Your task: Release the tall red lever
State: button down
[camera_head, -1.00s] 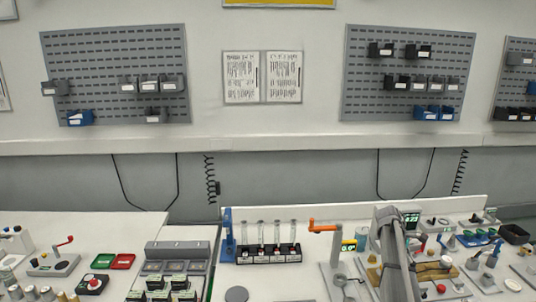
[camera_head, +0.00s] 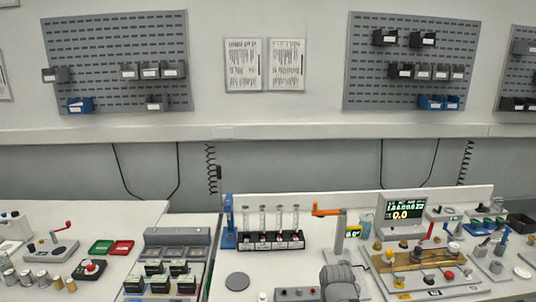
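A tall red lever (camera_head: 428,232) stands nearly upright, leaning slightly right, on a panel (camera_head: 402,262) in the right part of the bench. Nothing touches it in this view. A grey, rounded part of my arm (camera_head: 341,282) shows at the bottom edge, left of and nearer than the panel. My gripper's fingers cannot be made out. A smaller red lever (camera_head: 66,226) sits on a grey base on the far-left bench.
A larger display (camera_head: 403,208) stands behind the panel. A tube rack (camera_head: 271,241) is left of the post. Several small fixtures crowd the right side.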

jog(key=shift+a, duration=0.1)
jog(key=c, duration=0.6)
grip_release()
